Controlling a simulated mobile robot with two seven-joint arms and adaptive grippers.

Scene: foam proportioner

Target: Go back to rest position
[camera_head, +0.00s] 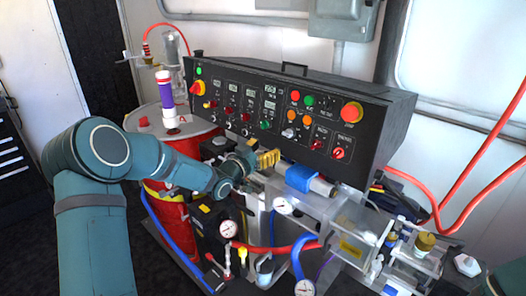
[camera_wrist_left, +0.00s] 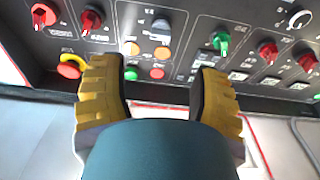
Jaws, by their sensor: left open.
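My left arm comes in from the left in the head view. Its left gripper (camera_head: 268,158) is in front of the lower edge of the black control panel (camera_head: 270,68). In the left wrist view the two yellow fingers of the left gripper (camera_wrist_left: 158,80) stand apart with nothing between them. The panel with its knobs and buttons (camera_wrist_left: 160,48) lies beyond the fingertips. Whether the fingers touch the panel I cannot tell. A bit of teal shows at the lower right corner of the head view, but no right gripper is seen.
A red drum (camera_head: 190,146) with a purple-banded cylinder (camera_head: 166,90) stands behind my left forearm. Pressure gauges (camera_head: 228,229), blue hoses (camera_head: 298,262) and clear pump housings (camera_head: 350,228) lie below and right of the panel. Red hoses (camera_head: 468,190) run at the right.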

